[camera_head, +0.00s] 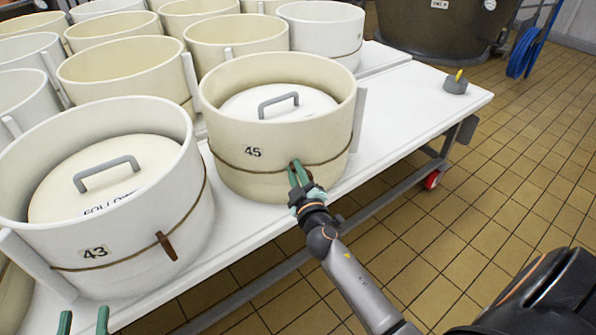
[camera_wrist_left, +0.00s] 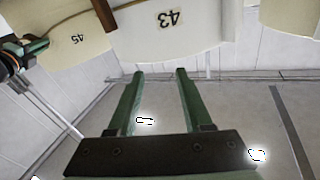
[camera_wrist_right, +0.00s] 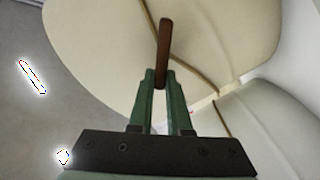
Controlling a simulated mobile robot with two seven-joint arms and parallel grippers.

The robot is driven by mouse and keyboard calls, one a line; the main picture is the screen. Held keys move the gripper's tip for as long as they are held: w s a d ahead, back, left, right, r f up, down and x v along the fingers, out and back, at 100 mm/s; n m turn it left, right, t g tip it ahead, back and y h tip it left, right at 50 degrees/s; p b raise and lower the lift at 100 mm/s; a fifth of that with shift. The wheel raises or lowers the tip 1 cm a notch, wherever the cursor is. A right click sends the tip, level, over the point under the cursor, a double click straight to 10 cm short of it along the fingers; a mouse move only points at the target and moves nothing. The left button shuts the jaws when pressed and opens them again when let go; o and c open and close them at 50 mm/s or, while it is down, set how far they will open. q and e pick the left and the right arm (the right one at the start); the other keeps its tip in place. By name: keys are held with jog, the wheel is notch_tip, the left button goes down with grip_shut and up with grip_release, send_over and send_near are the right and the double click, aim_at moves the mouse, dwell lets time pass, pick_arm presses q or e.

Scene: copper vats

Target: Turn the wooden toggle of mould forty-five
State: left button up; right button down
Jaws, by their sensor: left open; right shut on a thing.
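Mould forty-five (camera_head: 235,175) is a cream tub with a cord around it, on the white table. It holds a white lid with a grey handle (camera_head: 278,101).
Mould 43 (camera_head: 180,215), with its own toggle (camera_head: 167,246), stands left of mould forty-five. Several more tubs fill the table (camera_head: 400,115) behind. A small grey pot (camera_head: 455,84) stands at its right end. Tiled floor on the right is open.

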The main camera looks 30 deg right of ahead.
jog(key=n, duration=0.3)
jog(key=f+n, duration=0.1)
jog(key=shift+w+a+n+b, duration=0.1)
jog(key=shift+a+n+b, duration=0.2)
jog(key=shift+b, duration=0.1)
pick_arm(q)
notch_tip(320, 180, up, 8)
jog(key=s+m+t+h, duration=0.1)
jog(key=m+t+h, duration=0.1)
jog(key=t, duration=0.1)
jog(key=shift+s+d+f+h, duration=0.2)
jog(key=shift+d+h, duration=0.1)
pick_arm(e)
jog(key=n, duration=0.2)
jog(key=f+n, duration=0.1)
jog(key=n, duration=0.1)
pick_arm(q)
jog(key=shift+s+r, duration=0.1)
jog(key=shift+r, duration=0.15)
pick_arm(e)
jog(key=shift+n, duration=0.3)
jog(key=c, duration=0.9)
grip_release()
jog(key=shift+o, duration=0.2)
jog(key=shift+a, duration=0.1)
